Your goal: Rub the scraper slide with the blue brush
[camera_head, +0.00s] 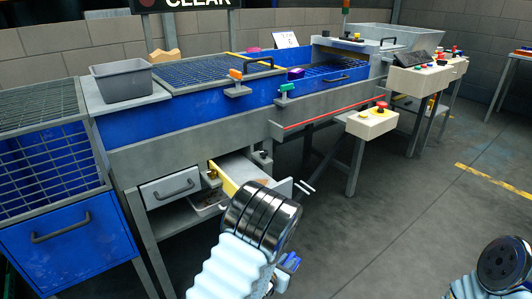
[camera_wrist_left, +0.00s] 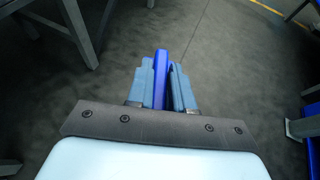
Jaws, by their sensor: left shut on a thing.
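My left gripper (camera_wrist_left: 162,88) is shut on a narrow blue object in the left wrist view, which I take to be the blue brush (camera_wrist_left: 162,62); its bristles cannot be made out. In the head view my left arm hides most of the gripper, and only a bit of blue (camera_head: 289,262) shows beside the wrist. An open drawer-like slide with a yellow edge (camera_head: 223,180) sticks out under the machine, just behind my left arm; I take it to be the scraper slide. My right arm shows at the bottom right, but its gripper is outside the view.
The blue machine (camera_head: 215,105) has wire mesh tops and a grey bin (camera_head: 122,80) on it. A closed grey drawer (camera_head: 170,187) is left of the slide. A control box with a red button (camera_head: 372,122) stands to the right. The floor on the right is clear.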

